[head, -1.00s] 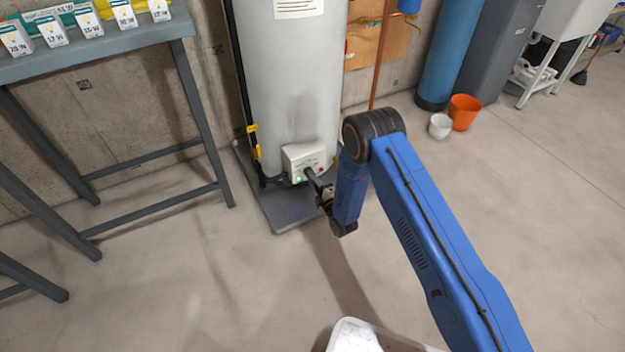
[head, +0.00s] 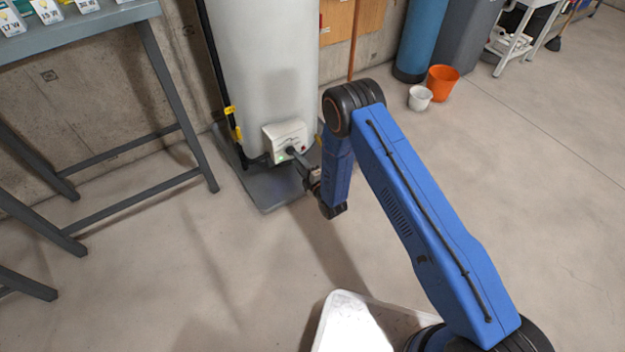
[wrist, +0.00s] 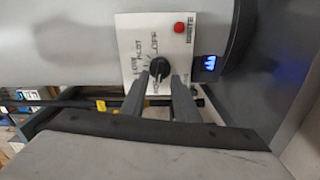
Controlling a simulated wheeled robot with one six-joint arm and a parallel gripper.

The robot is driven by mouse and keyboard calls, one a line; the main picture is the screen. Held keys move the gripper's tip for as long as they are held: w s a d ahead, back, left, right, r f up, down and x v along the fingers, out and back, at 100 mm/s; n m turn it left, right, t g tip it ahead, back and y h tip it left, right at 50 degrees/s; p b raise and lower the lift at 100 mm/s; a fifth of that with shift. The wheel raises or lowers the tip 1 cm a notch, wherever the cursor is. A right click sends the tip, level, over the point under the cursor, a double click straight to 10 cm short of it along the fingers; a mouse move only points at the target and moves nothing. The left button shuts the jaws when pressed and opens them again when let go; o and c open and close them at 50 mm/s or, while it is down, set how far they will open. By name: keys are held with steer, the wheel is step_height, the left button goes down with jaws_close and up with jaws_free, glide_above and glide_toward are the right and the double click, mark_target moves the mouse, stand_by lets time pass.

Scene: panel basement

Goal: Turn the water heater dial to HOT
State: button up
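The water heater (head: 265,70) is a tall grey-white tank with a white control box (head: 284,133) low on its front. In the wrist view the control panel (wrist: 139,25) carries a round black dial (wrist: 158,68) with printed words around it. OFF and PILOT are readable; the other labels are partly legible or covered. I cannot tell which mark the dial points to. My gripper (wrist: 168,77) is open, with a gap between its two dark fingers. The left fingertip overlaps the dial's lower edge; I cannot tell whether they touch. In the head view my gripper (head: 299,161) is at the box front.
A red ignite button (wrist: 180,28) and a lit blue display (wrist: 208,64) are beside the dial. The heater stands on a grey base slab (head: 268,197). A grey metal table (head: 100,15) stands left. An orange bucket (head: 442,82) and white bucket (head: 420,98) stand right. Front floor is open.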

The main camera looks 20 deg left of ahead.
steer(key=v, duration=1.4)
steer(key=shift+s+d, duration=0.2)
steer(key=shift+s, duration=0.05)
